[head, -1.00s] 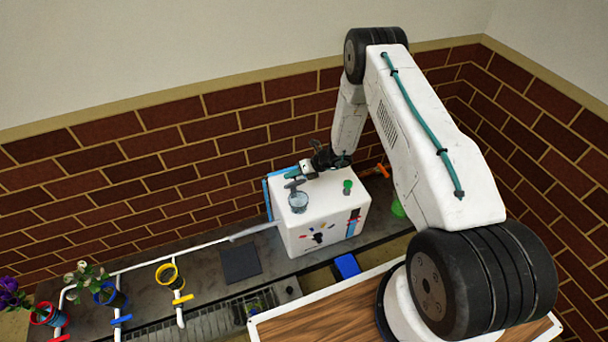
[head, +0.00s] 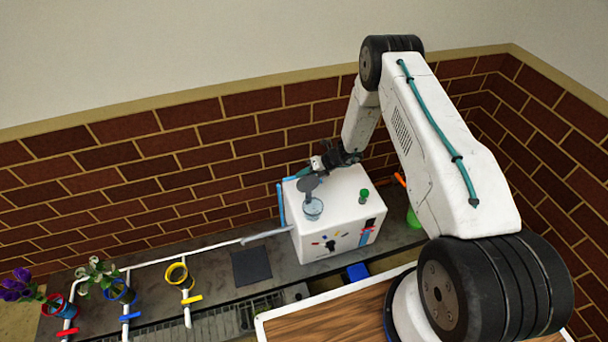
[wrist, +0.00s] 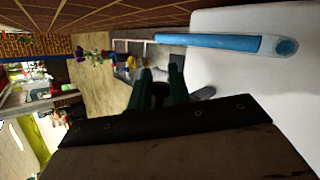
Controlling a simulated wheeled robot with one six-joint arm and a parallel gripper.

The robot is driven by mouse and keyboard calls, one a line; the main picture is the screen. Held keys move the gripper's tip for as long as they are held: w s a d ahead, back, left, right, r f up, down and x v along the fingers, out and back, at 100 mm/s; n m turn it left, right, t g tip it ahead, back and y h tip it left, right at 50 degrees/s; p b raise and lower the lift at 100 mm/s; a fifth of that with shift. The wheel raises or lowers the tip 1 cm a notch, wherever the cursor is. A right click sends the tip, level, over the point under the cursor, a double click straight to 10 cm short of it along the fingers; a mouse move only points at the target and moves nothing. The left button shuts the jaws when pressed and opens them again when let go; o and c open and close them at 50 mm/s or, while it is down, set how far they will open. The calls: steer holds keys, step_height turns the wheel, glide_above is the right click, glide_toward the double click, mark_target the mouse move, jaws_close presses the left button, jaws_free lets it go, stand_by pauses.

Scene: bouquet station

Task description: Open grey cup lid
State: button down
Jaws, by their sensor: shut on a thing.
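The grey cup lid (head: 307,184) is tilted up at the back of the clear cup (head: 313,209), leaving the cup's mouth uncovered. The cup sits on the top left of the white box (head: 338,205). My gripper (head: 303,171), with teal fingers, is at the lid's back edge and is shut on the lid. In the wrist view, the gripper (wrist: 161,88) has a dark part between its fingers, and a bit of grey lid (wrist: 203,93) shows just beyond them. The exact contact is too small to make out.
A green knob (head: 363,195) stands on the box top. A blue pipe (head: 281,203) runs up the box's left side, also in the wrist view (wrist: 210,41). A brick wall (head: 220,150) is close behind. Yellow (head: 178,275), blue and red pots stand at left.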

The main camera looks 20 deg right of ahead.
steer(key=shift+s+d+f, duration=0.1)
steer(key=shift+d+f, duration=0.1)
steer(key=c, duration=1.3)
jaws_free()
steer(key=shift+d, duration=0.2)
steer(key=shift+c, duration=0.2)
steer(key=shift+a, duration=0.15)
steer(key=shift+r, duration=0.15)
steer(key=v, duration=0.7)
steer(key=shift+d+r, duration=0.15)
steer(key=shift+d, duration=0.1)
